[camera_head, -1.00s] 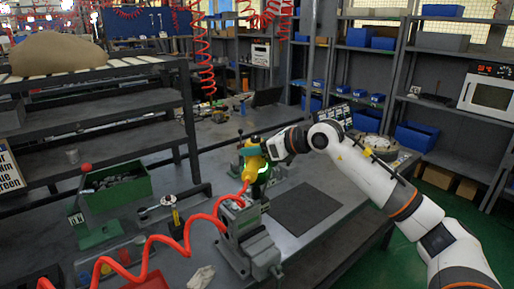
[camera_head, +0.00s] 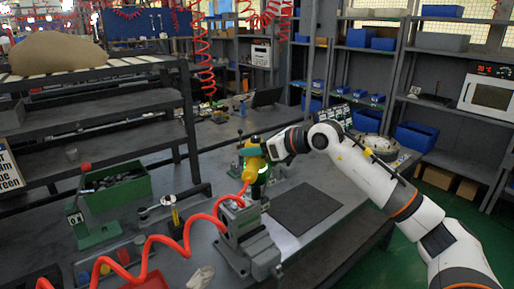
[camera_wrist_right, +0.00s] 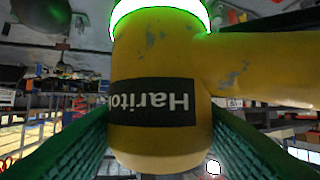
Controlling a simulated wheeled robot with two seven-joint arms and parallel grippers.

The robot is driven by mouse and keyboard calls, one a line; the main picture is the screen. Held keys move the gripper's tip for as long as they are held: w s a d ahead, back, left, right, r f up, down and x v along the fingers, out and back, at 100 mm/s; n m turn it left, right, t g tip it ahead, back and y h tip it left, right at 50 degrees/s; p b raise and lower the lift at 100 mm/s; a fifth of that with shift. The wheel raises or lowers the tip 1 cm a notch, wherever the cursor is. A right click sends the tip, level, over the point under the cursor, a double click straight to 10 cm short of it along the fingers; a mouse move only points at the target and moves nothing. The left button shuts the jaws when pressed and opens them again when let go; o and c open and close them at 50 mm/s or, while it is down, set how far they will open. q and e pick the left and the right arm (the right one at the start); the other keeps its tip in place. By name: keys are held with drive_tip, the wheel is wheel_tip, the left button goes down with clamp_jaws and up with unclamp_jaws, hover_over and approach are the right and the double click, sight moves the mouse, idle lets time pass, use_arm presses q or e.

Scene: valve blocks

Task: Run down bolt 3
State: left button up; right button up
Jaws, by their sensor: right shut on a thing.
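My right gripper (camera_head: 268,148) is shut on a yellow power tool (camera_head: 251,160) with a red coiled air hose on it. In the right wrist view the tool's yellow body (camera_wrist_right: 160,60) with a dark label fills the space between the green finger pads, with a bright green-white glowing ring at its top edge. In the head view the tool is over the far end of a grey vise-like fixture (camera_head: 256,256) on the bench. A grey block (camera_head: 237,216) sits there. Bolt 3 and the tool's tip cannot be made out. My left gripper is out of view.
A red coiled hose (camera_head: 130,275) crosses the bench front. A green bin (camera_head: 118,187) and a green lever press (camera_head: 92,228) stand left. A dark mat (camera_head: 304,208) lies flat right of the fixture. A round grey part (camera_head: 379,146) lies behind my right arm.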

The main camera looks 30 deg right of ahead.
drive_tip(key=shift+f+b, duration=0.3)
drive_tip(key=shift+b, duration=0.2)
idle(2.8)
drive_tip(key=shift+r, duration=0.15)
